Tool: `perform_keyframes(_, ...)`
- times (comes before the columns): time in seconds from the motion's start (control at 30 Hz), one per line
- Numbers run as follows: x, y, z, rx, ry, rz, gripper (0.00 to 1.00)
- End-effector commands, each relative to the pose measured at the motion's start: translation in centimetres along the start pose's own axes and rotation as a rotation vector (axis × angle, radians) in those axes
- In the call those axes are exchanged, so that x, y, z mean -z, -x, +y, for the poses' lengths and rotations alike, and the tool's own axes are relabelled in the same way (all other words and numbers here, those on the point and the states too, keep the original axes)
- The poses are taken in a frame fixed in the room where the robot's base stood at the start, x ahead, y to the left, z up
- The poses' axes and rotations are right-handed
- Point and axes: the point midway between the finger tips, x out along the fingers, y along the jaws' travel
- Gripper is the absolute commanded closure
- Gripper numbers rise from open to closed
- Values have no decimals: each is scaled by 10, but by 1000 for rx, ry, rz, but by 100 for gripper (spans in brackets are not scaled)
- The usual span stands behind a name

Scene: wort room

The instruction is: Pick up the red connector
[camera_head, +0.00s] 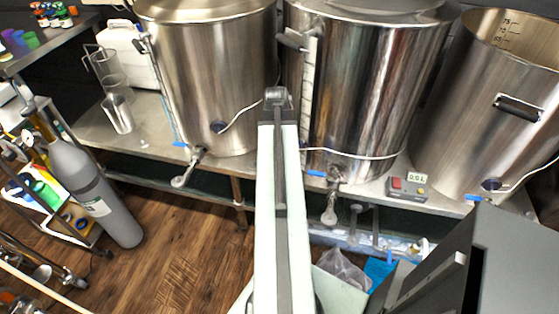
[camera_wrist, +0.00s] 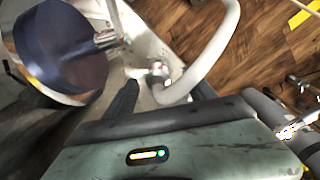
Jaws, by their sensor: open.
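I cannot make out a red connector for certain in either view. The only clear red on the bench is a small red part (camera_head: 397,183) on a control box with a display, below the right-hand kettles. My gripper (camera_wrist: 162,97) shows in the wrist view as two dark fingers standing apart, with nothing held between them. Beyond the fingers is a curved grey pipe (camera_wrist: 213,60) with a small metallic fitting at its lower end. A dark round part (camera_wrist: 60,45) with a metal stem is at the upper left. In the head view my arm reaches up between the kettles.
Steel kettles (camera_head: 205,85) (camera_head: 365,90) (camera_head: 485,115) with taps stand on a steel bench (camera_head: 92,128). A grey gas cylinder (camera_head: 95,185) leans at the left. A dark cabinet (camera_head: 500,265) stands at the lower right. Wooden floor (camera_head: 180,255) is clear at the lower left.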

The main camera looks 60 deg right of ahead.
Motion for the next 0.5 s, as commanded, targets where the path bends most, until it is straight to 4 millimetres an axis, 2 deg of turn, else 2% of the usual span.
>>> perform_keyframes(0.03, 1, -17, 1, 0, 0, 0, 36)
perform_keyframes(0.2, 1, -42, 2, 0, 0, 0, 36)
perform_keyframes(0.43, 1, -39, 2, 0, 1, 0, 36)
perform_keyframes(0.47, 1, -39, 2, 0, 1, 0, 39)
perform_keyframes(0.5, 1, -39, 2, 0, 1, 0, 50)
